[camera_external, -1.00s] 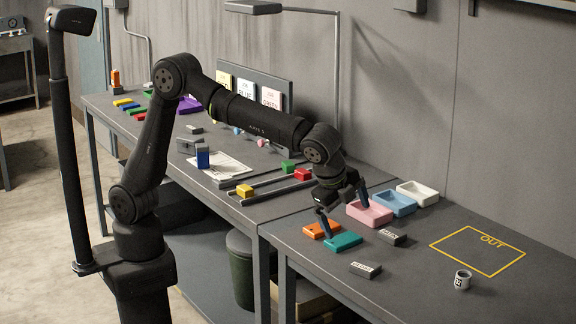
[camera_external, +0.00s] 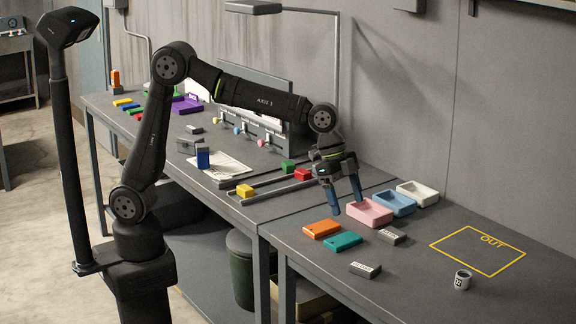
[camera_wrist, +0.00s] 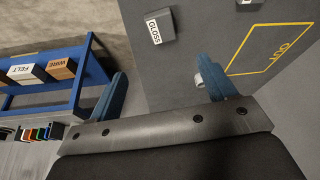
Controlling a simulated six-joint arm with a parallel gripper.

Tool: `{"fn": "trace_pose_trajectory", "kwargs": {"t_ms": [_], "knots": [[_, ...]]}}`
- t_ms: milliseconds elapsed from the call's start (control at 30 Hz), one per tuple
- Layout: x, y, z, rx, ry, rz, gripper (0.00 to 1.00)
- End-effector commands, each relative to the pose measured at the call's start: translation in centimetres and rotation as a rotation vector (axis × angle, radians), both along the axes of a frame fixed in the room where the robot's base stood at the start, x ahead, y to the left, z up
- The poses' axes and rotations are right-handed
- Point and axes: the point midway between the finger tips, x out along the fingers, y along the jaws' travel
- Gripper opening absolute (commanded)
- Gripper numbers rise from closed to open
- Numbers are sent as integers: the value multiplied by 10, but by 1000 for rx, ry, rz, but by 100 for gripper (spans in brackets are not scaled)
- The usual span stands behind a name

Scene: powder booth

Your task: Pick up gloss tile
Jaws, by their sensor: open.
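My gripper (camera_external: 346,204) is open and empty, with its blue fingers pointing down behind the flat tiles. It also shows in the wrist view (camera_wrist: 163,72), with the fingers apart and nothing between them. An orange tile (camera_external: 323,229) and a teal tile (camera_external: 345,241) lie side by side on the table, clear of the fingers. I cannot tell from their surfaces which is the gloss tile. A grey block (camera_external: 365,270) lies in front of the teal tile. A block reading GLOSS (camera_wrist: 160,26) shows in the wrist view. Neither tile is clearly visible there.
A second grey label block (camera_external: 392,237) lies right of the teal tile.

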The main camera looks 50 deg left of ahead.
Motion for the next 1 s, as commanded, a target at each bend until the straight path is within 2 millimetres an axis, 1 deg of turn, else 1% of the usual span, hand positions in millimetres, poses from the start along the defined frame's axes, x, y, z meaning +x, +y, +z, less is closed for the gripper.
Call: {"fn": "trace_pose_trajectory", "kwargs": {"t_ms": [67,167,500,600,733,933,1000], "knots": [[5,4,0,-27,11,15,76],[6,1,-9,-36,17,17,76],[11,-26,-76,-32,18,15,76],[13,-33,-93,-33,17,15,76],[15,-39,-107,-33,15,15,76],[16,-43,-115,-35,13,15,76],[16,-45,-121,-33,15,16,76]]}}
